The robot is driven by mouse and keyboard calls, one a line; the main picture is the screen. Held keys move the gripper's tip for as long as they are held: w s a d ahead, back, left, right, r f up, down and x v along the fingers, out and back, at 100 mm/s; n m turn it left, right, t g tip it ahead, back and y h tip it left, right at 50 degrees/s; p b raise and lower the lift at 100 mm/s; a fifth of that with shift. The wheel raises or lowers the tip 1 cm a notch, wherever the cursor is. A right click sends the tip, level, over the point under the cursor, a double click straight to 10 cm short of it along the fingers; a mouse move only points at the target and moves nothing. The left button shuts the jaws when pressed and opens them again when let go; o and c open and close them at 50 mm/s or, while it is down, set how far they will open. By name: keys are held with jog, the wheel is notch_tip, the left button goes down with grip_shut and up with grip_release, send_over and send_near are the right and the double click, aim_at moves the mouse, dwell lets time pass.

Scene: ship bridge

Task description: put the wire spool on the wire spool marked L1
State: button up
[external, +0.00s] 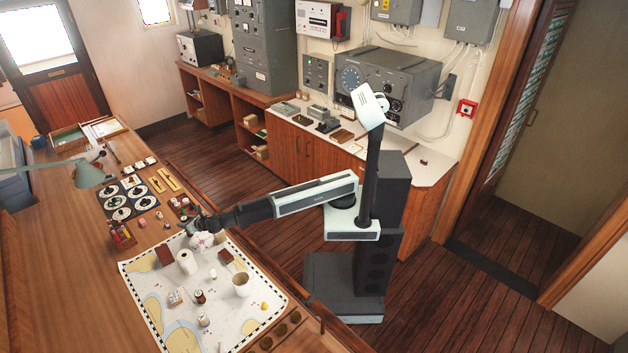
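My gripper (197,226) is above the far edge of the chart, at the end of my outstretched arm. Its fingers are small and dark here, and I cannot tell whether they are open or shut. A round white and pink item (203,242) is right below it; I cannot tell whether they touch. A small dark reddish spool-like item with a pale top (200,297) stands on the chart. Another small pale one (204,320) is nearer the front. No L1 marking is readable, so I cannot tell which spool is which.
The chart (140,268) lies on a wooden desk (75,265). It bears a white roll (187,262), a white mug (241,286), dark red blocks (165,256) and a small pale block (176,297). A pencil holder (122,236) and a tray of dials (133,186) are beyond the chart.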

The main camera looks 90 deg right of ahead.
jog(key=shift+o, duration=0.3)
jog(key=shift+r, duration=0.1)
jog(key=shift+s+r+p, duration=0.15)
jog(key=shift+r+p, duration=0.1)
jog(key=shift+p, duration=0.1)
jog(key=p+v, duration=0.4)
jog(key=v, duration=0.7)
jog(key=shift+s+a, duration=0.25)
jog(key=shift+r, duration=0.15)
